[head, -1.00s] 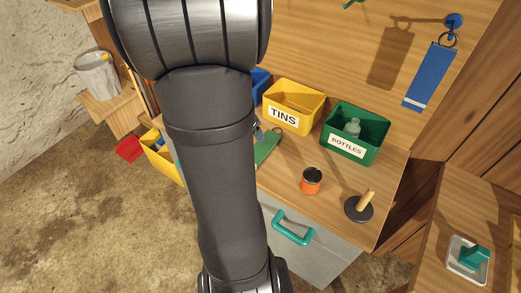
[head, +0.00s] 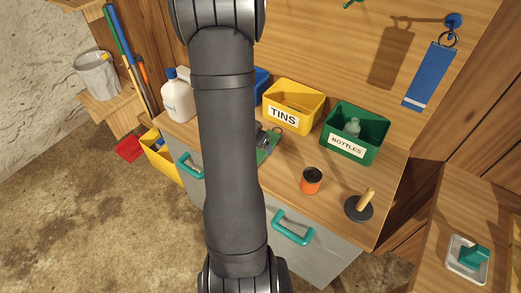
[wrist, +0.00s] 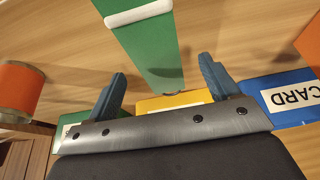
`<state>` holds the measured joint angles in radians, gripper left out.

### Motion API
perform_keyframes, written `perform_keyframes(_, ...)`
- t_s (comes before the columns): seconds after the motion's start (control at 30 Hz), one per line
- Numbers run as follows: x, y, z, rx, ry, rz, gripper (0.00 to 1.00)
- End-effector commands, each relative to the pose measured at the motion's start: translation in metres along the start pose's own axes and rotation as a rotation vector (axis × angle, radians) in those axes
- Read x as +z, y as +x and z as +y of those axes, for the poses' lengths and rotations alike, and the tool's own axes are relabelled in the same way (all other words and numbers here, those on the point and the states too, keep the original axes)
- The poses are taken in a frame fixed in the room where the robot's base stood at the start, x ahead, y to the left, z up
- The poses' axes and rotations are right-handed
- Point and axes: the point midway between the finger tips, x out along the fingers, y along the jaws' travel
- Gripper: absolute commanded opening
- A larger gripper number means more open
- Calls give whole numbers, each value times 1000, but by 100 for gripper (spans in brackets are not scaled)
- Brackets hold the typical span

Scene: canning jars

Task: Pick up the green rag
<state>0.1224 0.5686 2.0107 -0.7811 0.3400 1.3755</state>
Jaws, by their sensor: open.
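The green rag (head: 270,146) lies on the wooden bench in front of the yellow TINS bin, with a ring at its end near the bin. In the head view my arm covers part of it. In the wrist view the rag (wrist: 150,50) is a green strip with a white band, running away from between my fingers. My gripper (wrist: 163,70) is open and empty, its two blue-grey fingertips on either side of the rag in the picture. It appears to be above the rag; contact cannot be told. In the head view my gripper is mostly hidden behind my arm.
Behind the rag stand the yellow TINS bin (head: 292,107), the green BOTTLES bin (head: 357,135) and a blue CARD bin (wrist: 285,98). An orange can (head: 311,181) and a dark disc with a wooden handle (head: 359,208) stand to the right. A blue rag (head: 428,77) hangs from a hook.

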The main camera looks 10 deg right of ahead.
Motion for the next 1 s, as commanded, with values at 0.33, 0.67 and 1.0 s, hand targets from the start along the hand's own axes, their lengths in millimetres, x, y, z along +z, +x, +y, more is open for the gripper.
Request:
perform_keyframes(0.33, -1, 34, 4, 1, 0, -1, 80)
perform_keyframes(0.67, -2, 35, 4, 0, 1, 0, 66)
perform_keyframes(1.0, -2, 35, 4, 0, 0, 0, 28)
